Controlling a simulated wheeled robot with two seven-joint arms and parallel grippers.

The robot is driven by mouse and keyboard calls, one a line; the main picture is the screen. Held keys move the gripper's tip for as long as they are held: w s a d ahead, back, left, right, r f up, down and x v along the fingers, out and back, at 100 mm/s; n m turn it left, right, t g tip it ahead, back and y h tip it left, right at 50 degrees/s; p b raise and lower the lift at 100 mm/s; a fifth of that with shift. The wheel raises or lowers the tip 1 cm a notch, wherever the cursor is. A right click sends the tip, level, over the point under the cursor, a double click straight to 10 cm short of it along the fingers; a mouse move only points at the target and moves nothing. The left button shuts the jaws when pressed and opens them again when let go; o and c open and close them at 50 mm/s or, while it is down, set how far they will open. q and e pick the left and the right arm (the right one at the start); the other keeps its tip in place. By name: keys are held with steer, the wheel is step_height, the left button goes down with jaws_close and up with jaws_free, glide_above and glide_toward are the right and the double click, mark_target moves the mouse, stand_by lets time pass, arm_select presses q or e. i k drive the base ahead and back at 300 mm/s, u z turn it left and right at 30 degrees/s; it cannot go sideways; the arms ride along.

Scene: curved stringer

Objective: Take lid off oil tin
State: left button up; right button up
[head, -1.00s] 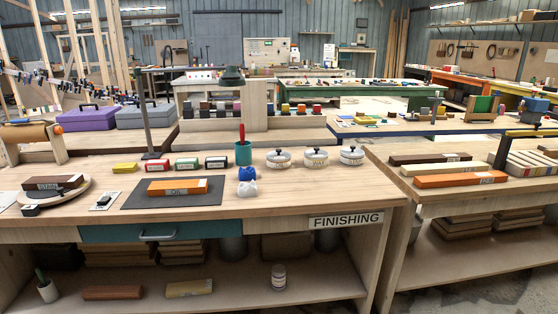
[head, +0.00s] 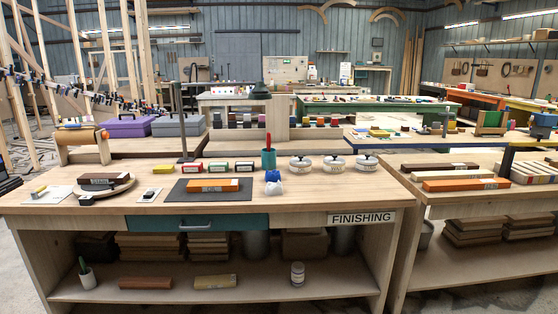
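Three round white tins with lids and dark knobs stand in a row at the right of the finishing bench (head: 300,210). They are the left tin (head: 301,163), the middle tin (head: 335,164) and the right tin (head: 366,163). Their labels are too small to read here, so I cannot tell which is the oil tin. All three lids look seated. Neither of my grippers is in view.
A teal cup with a red-handled tool (head: 268,158) and blue and white lumps (head: 273,182) stand left of the tins. A dark mat (head: 211,191) carries an orange block. The bench front right of the lumps is clear. Another bench (head: 470,195) stands to the right.

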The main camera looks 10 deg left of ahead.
mark_target(300, 160)
steer(key=u, duration=0.4)
steer(key=i, duration=1.1)
steer(key=z, duration=0.1)
